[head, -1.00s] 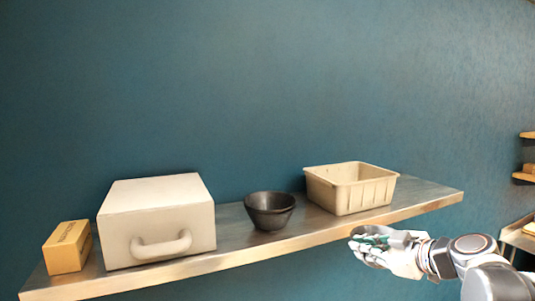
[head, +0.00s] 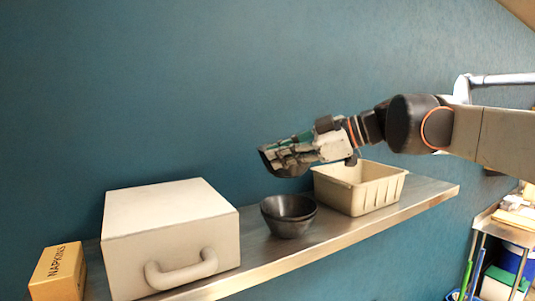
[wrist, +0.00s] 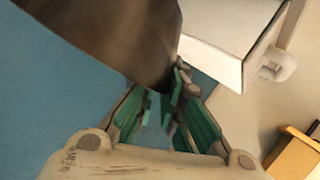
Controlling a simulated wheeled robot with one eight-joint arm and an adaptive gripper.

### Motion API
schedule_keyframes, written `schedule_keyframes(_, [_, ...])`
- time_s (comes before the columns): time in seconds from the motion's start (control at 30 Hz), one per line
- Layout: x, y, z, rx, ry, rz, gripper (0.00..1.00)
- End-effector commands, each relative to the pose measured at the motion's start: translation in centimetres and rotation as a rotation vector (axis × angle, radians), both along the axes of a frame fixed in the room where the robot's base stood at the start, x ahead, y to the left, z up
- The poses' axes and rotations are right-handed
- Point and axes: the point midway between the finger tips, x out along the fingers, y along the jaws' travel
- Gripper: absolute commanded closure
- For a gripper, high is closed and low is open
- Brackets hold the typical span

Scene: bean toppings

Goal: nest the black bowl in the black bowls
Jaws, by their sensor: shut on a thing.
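My gripper (head: 290,150) is shut on a black bowl (head: 272,163), holding it in the air above the shelf. The held bowl is tilted and partly hidden by the fingers in the head view. In the wrist view the bowl (wrist: 115,40) is a large dark shape at the top, and my gripper (wrist: 168,100) has its green-padded fingers at its edge. The black bowls (head: 288,222) stand nested and upright on the shelf, open side up. The held bowl is above them, apart from them.
On the metal shelf (head: 255,258), a white box with a handle (head: 170,232) stands left of the bowls. A beige bin (head: 362,193) stands close on their right, below my arm. A napkins box (head: 57,274) is at the far left. A blue wall backs the shelf.

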Motion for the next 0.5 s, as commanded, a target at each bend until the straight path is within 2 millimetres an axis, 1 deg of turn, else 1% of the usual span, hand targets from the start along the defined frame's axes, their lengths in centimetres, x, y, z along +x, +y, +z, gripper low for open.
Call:
schedule_keyframes(0.17, [0.0, -0.1, -1.0, 0.0, 0.001, -0.002, 1.0])
schedule_keyframes(0.5, [0.0, -0.1, -4.1, 0.0, 0.0, -0.002, 1.0])
